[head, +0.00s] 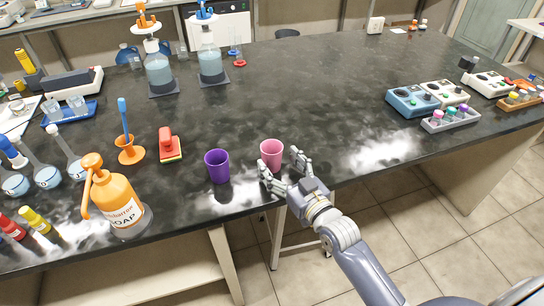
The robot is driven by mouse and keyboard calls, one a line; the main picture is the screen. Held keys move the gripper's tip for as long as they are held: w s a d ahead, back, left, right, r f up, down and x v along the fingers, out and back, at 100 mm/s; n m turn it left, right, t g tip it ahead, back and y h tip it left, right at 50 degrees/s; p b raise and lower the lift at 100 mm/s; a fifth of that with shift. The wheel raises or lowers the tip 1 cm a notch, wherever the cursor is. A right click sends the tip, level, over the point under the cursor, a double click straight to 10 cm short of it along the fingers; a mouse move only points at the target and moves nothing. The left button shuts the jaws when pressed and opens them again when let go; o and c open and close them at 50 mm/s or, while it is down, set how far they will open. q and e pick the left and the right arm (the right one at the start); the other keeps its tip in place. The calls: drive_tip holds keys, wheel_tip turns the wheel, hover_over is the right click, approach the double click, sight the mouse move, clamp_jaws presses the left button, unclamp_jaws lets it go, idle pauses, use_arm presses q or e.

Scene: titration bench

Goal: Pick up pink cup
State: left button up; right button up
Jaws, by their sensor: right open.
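The pink cup (271,155) stands upright near the front edge of the black bench. My right gripper (283,168) is open at the bench edge, just in front of the cup. One finger is at the cup's front left and the other is to its right. I cannot tell whether either finger touches the cup. My left gripper is not in view.
A purple cup (217,166) stands close to the left of the pink cup. An orange soap bottle (117,203) and a red-handled brush (169,145) are further left. The bench (310,95) is clear behind and to the right of the pink cup.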

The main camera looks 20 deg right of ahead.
sight(278, 154)
drive_tip(key=x, duration=0.4)
drive_tip(key=shift+s+a, duration=0.1)
drive_tip(key=shift+a, duration=0.05)
drive_tip(key=shift+r, duration=0.1)
drive_tip(key=shift+c, duration=0.8)
drive_tip(key=c, duration=1)
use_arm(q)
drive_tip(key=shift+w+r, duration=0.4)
use_arm(e)
drive_tip(key=shift+r, duration=0.1)
drive_tip(key=shift+r, duration=1.35)
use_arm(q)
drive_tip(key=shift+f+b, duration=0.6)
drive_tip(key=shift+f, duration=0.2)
use_arm(e)
drive_tip(key=shift+s+a+r, duration=0.35)
drive_tip(key=shift+s+a, duration=0.55)
drive_tip(key=shift+s, duration=1.6)
drive_tip(key=shift+s+a+r, duration=0.35)
drive_tip(key=shift+s+a, duration=0.5)
drive_tip(key=shift+s, duration=1.7)
drive_tip(key=shift+s+a+r, duration=0.35)
drive_tip(key=shift+s+a, duration=0.55)
drive_tip(key=shift+s, duration=1.6)
